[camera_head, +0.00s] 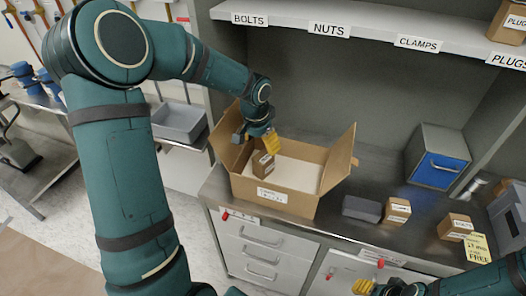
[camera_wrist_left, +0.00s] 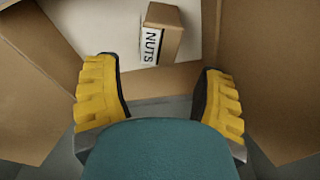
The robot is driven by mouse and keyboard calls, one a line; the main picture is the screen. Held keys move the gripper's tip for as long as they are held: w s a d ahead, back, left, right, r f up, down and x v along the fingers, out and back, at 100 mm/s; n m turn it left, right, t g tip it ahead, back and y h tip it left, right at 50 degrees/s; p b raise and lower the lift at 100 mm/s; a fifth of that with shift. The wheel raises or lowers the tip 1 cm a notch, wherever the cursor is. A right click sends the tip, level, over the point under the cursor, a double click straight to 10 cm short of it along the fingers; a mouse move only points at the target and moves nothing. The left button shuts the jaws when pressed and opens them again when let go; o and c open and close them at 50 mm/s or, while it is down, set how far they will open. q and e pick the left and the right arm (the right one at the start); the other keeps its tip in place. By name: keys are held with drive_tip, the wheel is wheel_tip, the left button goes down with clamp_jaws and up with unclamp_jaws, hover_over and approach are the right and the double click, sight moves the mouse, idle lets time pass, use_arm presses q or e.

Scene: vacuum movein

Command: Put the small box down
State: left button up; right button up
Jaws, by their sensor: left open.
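The small box (camera_head: 263,163) is a brown carton standing inside a larger open cardboard box (camera_head: 284,199) on the grey counter. In the left wrist view the small box (camera_wrist_left: 160,32) shows a white label reading NUTS and rests on the pale floor of the open box. My left gripper (camera_head: 266,143) reaches into the open box from above. In the left wrist view its yellow fingers (camera_wrist_left: 160,92) are wide apart, with nothing between them, and the small box lies beyond the fingertips. My right gripper (camera_head: 372,284) shows only partly at the bottom edge; its jaws are unclear.
Small cartons (camera_head: 397,211) (camera_head: 455,226), a dark grey block (camera_head: 361,208) and a blue-fronted bin (camera_head: 438,157) stand on the counter to the right. A labelled shelf (camera_head: 370,34) runs above. The open box's raised flaps (camera_head: 340,158) surround my left gripper.

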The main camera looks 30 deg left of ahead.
use_arm(q)
drive_tip(key=shift+s+r, duration=0.15)
drive_tip(key=shift+r, duration=0.7)
drive_tip(key=shift+s+r, duration=0.1)
drive_tip(key=shift+r, duration=0.7)
